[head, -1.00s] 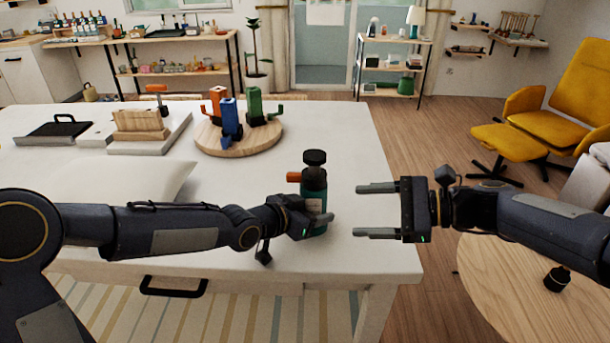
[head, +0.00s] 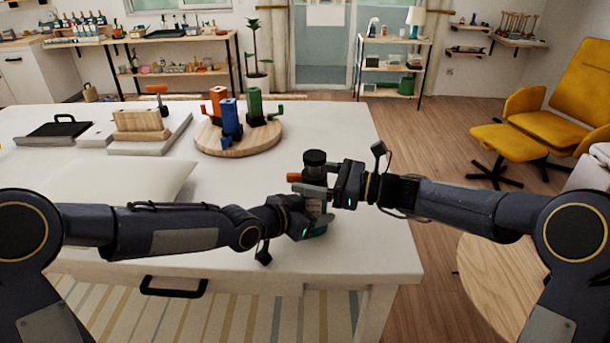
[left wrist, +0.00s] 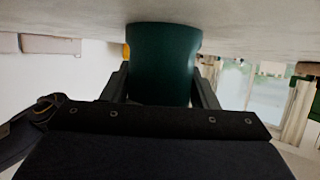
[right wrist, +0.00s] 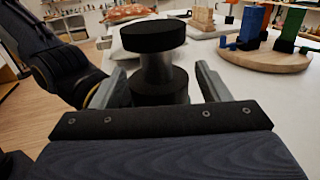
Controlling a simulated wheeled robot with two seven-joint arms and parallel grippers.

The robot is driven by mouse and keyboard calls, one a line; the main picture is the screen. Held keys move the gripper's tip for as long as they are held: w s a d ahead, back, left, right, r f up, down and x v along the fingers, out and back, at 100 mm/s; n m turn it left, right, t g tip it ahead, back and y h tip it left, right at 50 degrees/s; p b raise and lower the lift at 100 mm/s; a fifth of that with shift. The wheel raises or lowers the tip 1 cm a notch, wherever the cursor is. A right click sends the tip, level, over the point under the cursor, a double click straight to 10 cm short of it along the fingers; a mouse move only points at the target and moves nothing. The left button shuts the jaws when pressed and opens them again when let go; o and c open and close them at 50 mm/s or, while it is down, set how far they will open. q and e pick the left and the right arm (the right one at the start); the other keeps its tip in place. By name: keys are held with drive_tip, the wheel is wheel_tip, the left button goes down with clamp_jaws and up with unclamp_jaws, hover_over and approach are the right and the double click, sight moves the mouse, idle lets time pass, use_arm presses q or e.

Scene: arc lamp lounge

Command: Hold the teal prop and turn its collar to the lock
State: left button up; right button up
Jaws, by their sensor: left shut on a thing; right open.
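The teal prop (head: 319,232) stands upright near the table's front right edge, with a black top disc (head: 315,157) and an orange piece (head: 294,177) sticking out to the left. My left gripper (head: 315,213) is shut on its teal body, which fills the jaw in the left wrist view (left wrist: 163,65). My right gripper (head: 318,184) is open at the height of the dark collar. In the right wrist view, the dark collar (right wrist: 160,84) sits between the spread fingers, below a grey neck and the black disc. The fingers partly hide the prop's middle.
A round wooden board (head: 265,143) with blue, green and orange pieces stands farther back on the white table (head: 345,130). A white cushion (head: 165,183) lies behind my left arm. A round wooden table (head: 485,265) is at the right.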

drive_tip(key=shift+x, duration=0.8)
drive_tip(key=c, duration=1)
drive_tip(key=shift+o, duration=0.2)
drive_tip(key=shift+t, duration=0.3)
drive_tip(key=m+t, duration=0.1)
drive_tip(key=m+t+h, duration=0.1)
drive_tip(key=t, duration=0.1)
drive_tip(key=shift+w+d+r+m+t+h, duration=0.1)
drive_tip(key=shift+w+d+m+t+h, duration=0.1)
drive_tip(key=shift+m+t+h, duration=0.15)
drive_tip(key=m+t+h, duration=0.3)
drive_tip(key=t, duration=0.1)
drive_tip(key=shift+w, duration=0.15)
drive_tip(key=shift+w+d+m+t+h, duration=0.1)
drive_tip(key=shift+m+t+h, duration=0.55)
drive_tip(key=shift+m+h, duration=0.2)
drive_tip(key=shift+d, duration=0.1)
